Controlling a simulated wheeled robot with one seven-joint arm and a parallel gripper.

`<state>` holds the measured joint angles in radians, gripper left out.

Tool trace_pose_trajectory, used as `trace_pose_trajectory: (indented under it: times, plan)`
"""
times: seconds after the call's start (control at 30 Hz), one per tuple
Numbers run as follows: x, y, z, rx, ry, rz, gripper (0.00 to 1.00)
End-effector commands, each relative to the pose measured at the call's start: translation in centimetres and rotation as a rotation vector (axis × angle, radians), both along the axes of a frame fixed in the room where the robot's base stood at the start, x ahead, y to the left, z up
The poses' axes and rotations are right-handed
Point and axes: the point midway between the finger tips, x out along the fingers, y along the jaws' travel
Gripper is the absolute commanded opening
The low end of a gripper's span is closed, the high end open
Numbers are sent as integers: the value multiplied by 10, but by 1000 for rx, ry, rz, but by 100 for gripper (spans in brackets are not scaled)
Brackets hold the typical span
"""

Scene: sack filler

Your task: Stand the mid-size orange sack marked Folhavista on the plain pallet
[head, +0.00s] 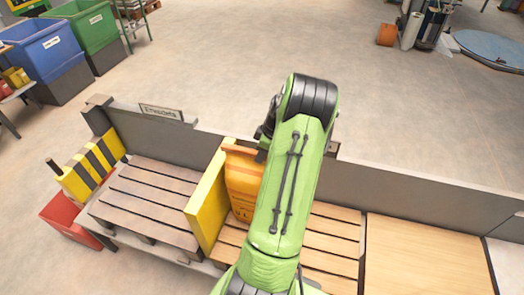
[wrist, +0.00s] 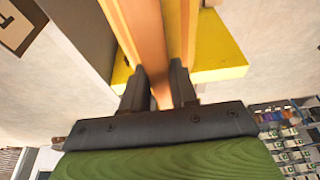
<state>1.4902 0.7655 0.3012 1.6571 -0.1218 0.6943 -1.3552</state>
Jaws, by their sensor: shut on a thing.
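An orange sack (head: 243,180) is upright beside the right of a yellow divider (head: 207,200), partly hidden by my green arm. Its marking is not readable. The sack is over the light slatted pallet (head: 332,235); I cannot tell whether its base touches it. In the wrist view my gripper (wrist: 158,88) is shut on the orange sack (wrist: 148,30) at a narrow upper edge. A second, greyer slatted pallet (head: 150,200) is empty, left of the divider. I cannot tell which pallet is called plain.
A low grey wall (head: 430,200) with a small sign (head: 161,112) runs behind the pallets. A black-yellow striped block (head: 92,168) and a red bin (head: 68,215) stand at the left. A flat wooden board (head: 425,258) lies bare at the right.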

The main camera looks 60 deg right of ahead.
Motion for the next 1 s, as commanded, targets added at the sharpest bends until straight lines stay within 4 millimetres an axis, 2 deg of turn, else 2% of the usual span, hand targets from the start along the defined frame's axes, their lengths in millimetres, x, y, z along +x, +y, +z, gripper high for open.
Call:
trace_pose_trajectory:
  times: [0.03,0.1,0.33,0.37,0.53,0.83,0.93,1.0]
  plan:
    - [1,-1,-8,-3,-2,1,0]
    - [1,-1,-10,-4,-2,0,0]
    - [1,-1,-9,-3,-2,0,0]
    - [1,-1,-9,-3,-3,1,31]
    - [0,0,-9,-2,-1,0,57]
    - [-1,0,-9,2,2,-1,58]
    - [-5,-1,4,-1,1,-3,58]
    - [-9,-2,20,-5,1,-2,58]
